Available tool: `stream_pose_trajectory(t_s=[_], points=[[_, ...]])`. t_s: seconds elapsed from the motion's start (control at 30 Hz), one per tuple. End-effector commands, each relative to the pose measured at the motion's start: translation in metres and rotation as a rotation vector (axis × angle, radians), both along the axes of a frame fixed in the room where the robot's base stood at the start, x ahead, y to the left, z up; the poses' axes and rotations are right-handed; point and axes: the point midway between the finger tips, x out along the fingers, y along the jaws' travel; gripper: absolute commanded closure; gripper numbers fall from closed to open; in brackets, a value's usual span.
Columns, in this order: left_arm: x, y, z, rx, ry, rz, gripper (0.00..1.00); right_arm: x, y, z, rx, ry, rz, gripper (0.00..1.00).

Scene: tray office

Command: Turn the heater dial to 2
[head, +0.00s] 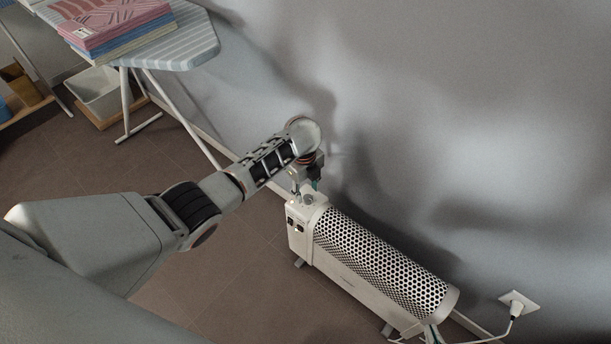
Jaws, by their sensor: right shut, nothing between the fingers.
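The heater (330,270) is a long cream unit with a perforated round grille, standing on the floor along the wall. Its dial (308,199) is a small grey knob on top of the left end; its setting is too small to read. My left gripper (307,188) points down just above and behind the dial, its fingers apart. I cannot tell whether they touch the dial.
Dark switches (294,222) sit on the heater's left end face. A white plug (516,307) is in the wall socket at the lower right. An ironing board (185,45) with folded cloths (115,22) stands at the upper left, above a white bin (98,92). The brown floor between is clear.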

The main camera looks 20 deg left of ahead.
Motion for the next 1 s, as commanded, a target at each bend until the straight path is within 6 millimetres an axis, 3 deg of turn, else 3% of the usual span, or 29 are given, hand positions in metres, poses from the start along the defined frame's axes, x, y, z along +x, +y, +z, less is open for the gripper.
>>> stream_pose_trajectory(t_s=[0.3, 0.5, 1.0], points=[[-0.002, 0.002, 0.057, -0.001, -0.002, -0.001, 0.61, -0.001, 0.0, 0.0, 0.0, 0.001, 0.001, 1.0], [-0.004, 0.002, 0.08, -0.001, 0.001, 0.0, 0.61, -0.001, 0.0, -0.001, 0.0, 0.002, 0.0, 1.0], [-0.005, 0.003, 0.086, 0.001, 0.001, 0.0, 0.61, -0.001, 0.0, -0.001, 0.0, 0.002, 0.0, 1.0]])
